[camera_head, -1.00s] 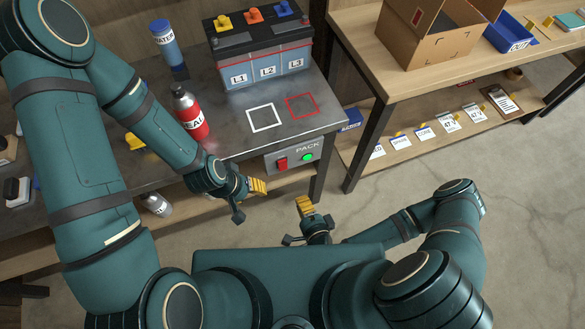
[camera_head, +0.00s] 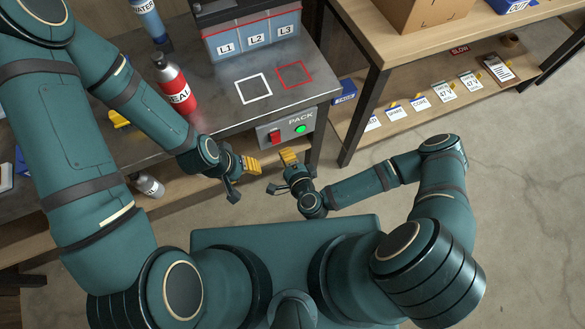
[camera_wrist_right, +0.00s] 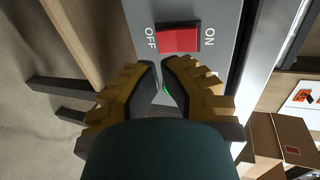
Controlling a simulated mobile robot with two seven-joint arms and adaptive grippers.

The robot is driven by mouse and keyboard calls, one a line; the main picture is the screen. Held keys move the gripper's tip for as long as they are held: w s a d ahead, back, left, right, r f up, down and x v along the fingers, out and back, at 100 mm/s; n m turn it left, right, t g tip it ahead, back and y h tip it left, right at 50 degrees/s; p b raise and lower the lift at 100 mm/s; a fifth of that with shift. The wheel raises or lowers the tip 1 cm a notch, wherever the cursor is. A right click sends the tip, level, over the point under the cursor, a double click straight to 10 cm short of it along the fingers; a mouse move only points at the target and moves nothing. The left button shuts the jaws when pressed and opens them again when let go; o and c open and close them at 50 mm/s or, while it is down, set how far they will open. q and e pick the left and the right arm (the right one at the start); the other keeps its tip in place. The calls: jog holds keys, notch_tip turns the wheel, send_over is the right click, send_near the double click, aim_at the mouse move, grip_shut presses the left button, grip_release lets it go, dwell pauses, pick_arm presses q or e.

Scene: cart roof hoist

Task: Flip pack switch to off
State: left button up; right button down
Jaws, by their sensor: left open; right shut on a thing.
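The red pack switch (camera_head: 275,136) sits on a grey panel (camera_head: 288,129) under the workbench's front edge, beside a lit green lamp (camera_head: 300,128). In the right wrist view the switch (camera_wrist_right: 180,39) lies between OFF on the left and ON on the right. I cannot tell which side is pressed. My right gripper (camera_head: 288,157) is below the panel, its fingers drawn close together. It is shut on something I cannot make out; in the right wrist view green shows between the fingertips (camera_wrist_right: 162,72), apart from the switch. My left gripper (camera_head: 252,165) is open, left of the right one.
On the bench (camera_head: 222,110) stand a red bottle (camera_head: 172,85), a blue bottle (camera_head: 150,20) and a battery labelled L1 to L3 (camera_head: 255,38). White and red outlined squares lie bare. A wooden shelf unit (camera_head: 408,45) with a cardboard box (camera_head: 425,12) stands to the right.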

aim_at(279, 142)
jog(key=b+x, duration=0.1)
jog(key=x, duration=0.4)
jog(key=shift+w+b, duration=0.1)
jog(key=shift+b, duration=0.2)
jog(key=shift+d, duration=0.1)
